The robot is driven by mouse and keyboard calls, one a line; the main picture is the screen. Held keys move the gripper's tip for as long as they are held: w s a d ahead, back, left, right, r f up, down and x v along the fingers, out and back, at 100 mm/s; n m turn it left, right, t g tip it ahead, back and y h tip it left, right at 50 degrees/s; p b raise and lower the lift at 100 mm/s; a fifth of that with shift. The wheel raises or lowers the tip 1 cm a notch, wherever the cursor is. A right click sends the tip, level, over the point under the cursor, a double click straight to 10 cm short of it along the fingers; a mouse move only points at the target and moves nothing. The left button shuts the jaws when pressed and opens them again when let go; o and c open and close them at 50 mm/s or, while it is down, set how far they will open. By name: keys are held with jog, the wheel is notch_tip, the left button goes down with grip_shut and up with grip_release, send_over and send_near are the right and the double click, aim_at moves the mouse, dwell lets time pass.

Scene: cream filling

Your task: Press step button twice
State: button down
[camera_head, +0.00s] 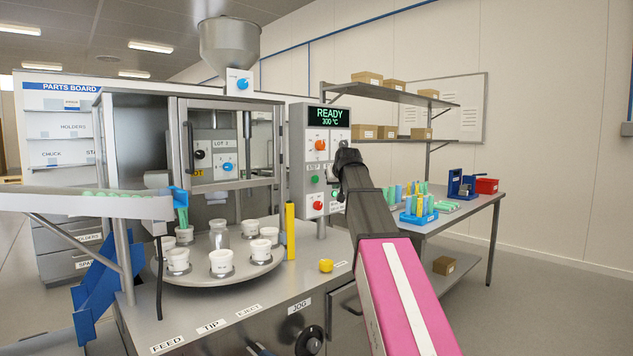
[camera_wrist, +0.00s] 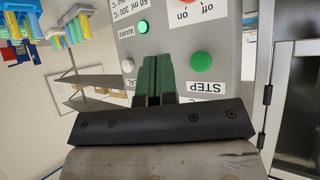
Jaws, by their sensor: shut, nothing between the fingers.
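The step button is a round green button (camera_head: 314,179) on the grey control panel (camera_head: 297,150), under the STEP label. In the wrist view, which shows the panel upside down, the step button (camera_wrist: 201,61) is right of my fingers beside the STEP label (camera_wrist: 206,88). My gripper (camera_head: 340,176) is shut and empty, in front of the panel's right part. In the wrist view its dark fingers (camera_wrist: 155,62) point at the panel between the step button and a white button (camera_wrist: 128,66). I cannot tell whether the fingertips touch the panel.
Another green button (camera_wrist: 143,28), labelled WARM, and a red control (camera_wrist: 183,2) are near. The display (camera_head: 328,116) reads READY, 300 °C. A yellow post (camera_head: 290,230) and a turntable (camera_head: 215,266) with white cups stand left. A bench (camera_head: 470,206) with coloured tubes is right.

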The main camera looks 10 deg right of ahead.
jog(key=w+a, duration=0.4)
jog(key=w, duration=0.1)
jog(key=shift+w, duration=0.3)
jog(key=shift+a, duration=0.1)
dwell(1.8)
jog(key=shift+w+a, duration=0.2)
jog(key=shift+w, duration=0.15)
jog(key=shift+w+a, duration=0.35)
jog(key=shift+w, duration=0.1)
dwell(0.9)
dwell(0.3)
jog(key=shift+s+d, duration=0.55)
jog(key=shift+s, duration=0.25)
jog(key=shift+s+d, duration=0.8)
jog(key=shift+s, duration=0.25)
jog(key=shift+s+d, duration=0.7)
jog(key=shift+s, duration=0.25)
